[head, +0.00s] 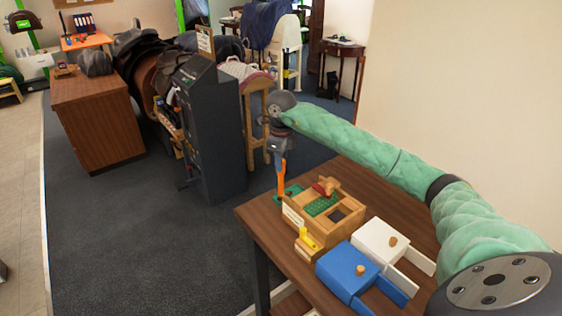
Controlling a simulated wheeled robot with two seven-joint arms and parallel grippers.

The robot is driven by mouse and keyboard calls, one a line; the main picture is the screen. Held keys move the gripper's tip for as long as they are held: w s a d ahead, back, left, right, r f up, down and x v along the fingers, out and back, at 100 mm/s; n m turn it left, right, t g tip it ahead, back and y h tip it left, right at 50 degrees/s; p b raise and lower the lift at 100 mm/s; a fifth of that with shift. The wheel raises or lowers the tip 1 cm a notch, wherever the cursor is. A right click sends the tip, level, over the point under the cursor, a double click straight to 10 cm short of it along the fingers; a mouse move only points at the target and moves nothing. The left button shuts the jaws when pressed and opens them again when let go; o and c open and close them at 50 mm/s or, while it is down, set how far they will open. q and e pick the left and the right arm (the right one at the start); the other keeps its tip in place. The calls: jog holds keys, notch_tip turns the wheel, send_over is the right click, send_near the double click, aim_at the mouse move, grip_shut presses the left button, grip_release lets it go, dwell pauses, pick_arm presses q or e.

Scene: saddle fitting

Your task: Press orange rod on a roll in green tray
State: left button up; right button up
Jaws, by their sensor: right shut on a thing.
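My right gripper (279,151) is shut on the orange rod (281,177), which hangs upright below it at the table's left side. The rod's lower end is over or beside a small green tray area (293,191) at the back left corner of the wooden box; I cannot tell whether they touch. Another green surface (322,205) lies inside the box. A small red and tan piece (325,188) sits behind it; I cannot make out a roll for certain. My left gripper is not in view.
The wooden box (345,199) stands on the brown table (377,190). In front are a yellow piece on a block (308,238), a blue box (345,268) and a white box (376,241) with knobs. A dark cabinet (215,130) stands beyond the table; carpet is clear at left.

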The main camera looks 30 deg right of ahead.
jog(key=shift+f+b, duration=0.6)
jog(key=shift+f, duration=0.2)
dwell(0.7)
jog(key=shift+f+b, duration=0.15)
jog(key=shift+b, duration=0.15)
dwell(1.4)
